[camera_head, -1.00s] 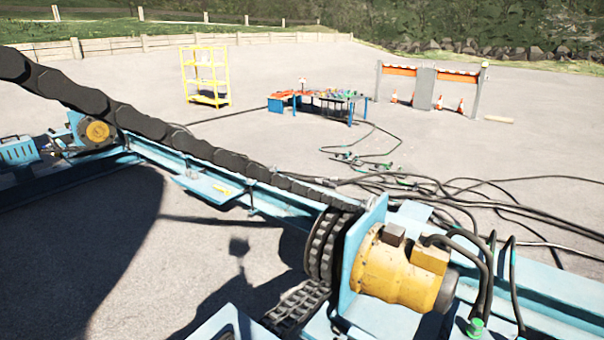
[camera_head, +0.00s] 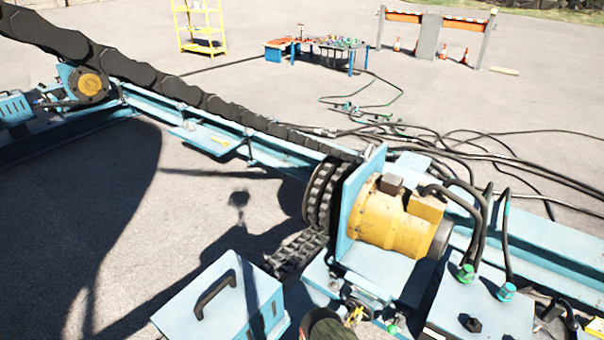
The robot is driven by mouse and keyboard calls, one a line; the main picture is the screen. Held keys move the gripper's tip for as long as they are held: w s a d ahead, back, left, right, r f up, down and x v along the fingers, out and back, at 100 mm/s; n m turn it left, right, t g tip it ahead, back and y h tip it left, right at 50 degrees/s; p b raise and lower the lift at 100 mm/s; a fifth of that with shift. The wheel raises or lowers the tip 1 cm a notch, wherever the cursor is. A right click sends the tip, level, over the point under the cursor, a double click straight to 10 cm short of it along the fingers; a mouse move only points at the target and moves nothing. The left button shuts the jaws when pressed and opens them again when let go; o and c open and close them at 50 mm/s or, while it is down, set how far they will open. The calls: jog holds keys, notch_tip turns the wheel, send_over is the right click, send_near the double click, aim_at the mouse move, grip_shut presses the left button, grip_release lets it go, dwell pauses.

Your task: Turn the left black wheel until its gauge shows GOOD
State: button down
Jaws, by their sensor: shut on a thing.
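I cannot make out a black hand wheel or a gauge reading in the head view. A dark rounded part (camera_head: 328,328) is cut off by the bottom edge, and I cannot tell what it is. A small black knob (camera_head: 473,325) sits on a light blue box (camera_head: 490,305) at the lower right. My gripper is not in view.
A yellow motor (camera_head: 392,220) on a blue bracket stands beside a chain sprocket (camera_head: 322,195). A blue box with a black handle (camera_head: 213,295) is at lower left. Black hoses (camera_head: 480,225) run right. A blue table (camera_head: 318,50) and yellow shelf (camera_head: 202,25) stand behind.

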jog(key=shift+s, duration=0.25)
jog(key=shift+r, duration=0.1)
jog(key=v, duration=0.6)
jog(key=shift+r, duration=0.2)
dwell(0.4)
jog(key=shift+s, duration=0.1)
